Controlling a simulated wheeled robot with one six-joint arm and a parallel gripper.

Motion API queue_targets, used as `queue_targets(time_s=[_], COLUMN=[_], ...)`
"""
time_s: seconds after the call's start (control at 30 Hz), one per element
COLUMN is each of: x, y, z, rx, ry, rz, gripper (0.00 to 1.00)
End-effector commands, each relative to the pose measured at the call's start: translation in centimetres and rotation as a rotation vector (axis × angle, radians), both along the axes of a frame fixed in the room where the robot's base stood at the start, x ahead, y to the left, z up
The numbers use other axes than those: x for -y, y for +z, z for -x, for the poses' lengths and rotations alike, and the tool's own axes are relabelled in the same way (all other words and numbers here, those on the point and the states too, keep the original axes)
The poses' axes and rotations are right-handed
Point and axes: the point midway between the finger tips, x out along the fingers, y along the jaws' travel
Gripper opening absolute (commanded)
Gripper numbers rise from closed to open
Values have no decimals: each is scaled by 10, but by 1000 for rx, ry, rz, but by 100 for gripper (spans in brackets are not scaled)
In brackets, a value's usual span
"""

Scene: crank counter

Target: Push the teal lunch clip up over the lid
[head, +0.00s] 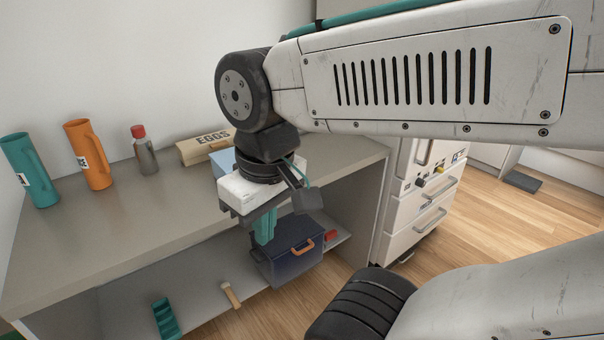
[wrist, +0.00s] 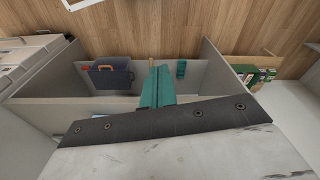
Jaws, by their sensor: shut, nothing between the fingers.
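My gripper (head: 264,238) has teal fingers that point down and are shut, with nothing between them, at the counter's front edge. It also shows in the wrist view (wrist: 157,76). A light-blue box (head: 221,161) stands on the counter just behind my gripper, mostly hidden by my wrist; it may be the lunch box. I cannot make out a teal lunch clip or the lid in either view. They may be hidden behind my wrist.
On the grey counter (head: 120,226) stand a teal bottle (head: 28,172), an orange bottle (head: 88,155), a red-capped jar (head: 145,152) and an EGGS box (head: 200,146). Below are a navy box (head: 292,260), a brush-like item (head: 231,294) and a teal holder (head: 165,318). The counter's left front is clear.

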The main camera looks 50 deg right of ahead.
Motion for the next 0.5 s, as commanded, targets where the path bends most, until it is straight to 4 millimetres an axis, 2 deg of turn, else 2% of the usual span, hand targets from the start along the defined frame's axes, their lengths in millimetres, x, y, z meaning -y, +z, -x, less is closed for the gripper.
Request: queue_targets(time_s=[0.13, 0.27, 0.37, 0.5], x=[-4, -16, -28, -38], y=[-6, -20, -30, -38], z=[-2, -9, -22, -53], rx=[-51, -183, -315, -469], ry=[-37, -146, -280, -488], rz=[-48, -194, -374, -668], gripper=[0, 0, 0, 0])
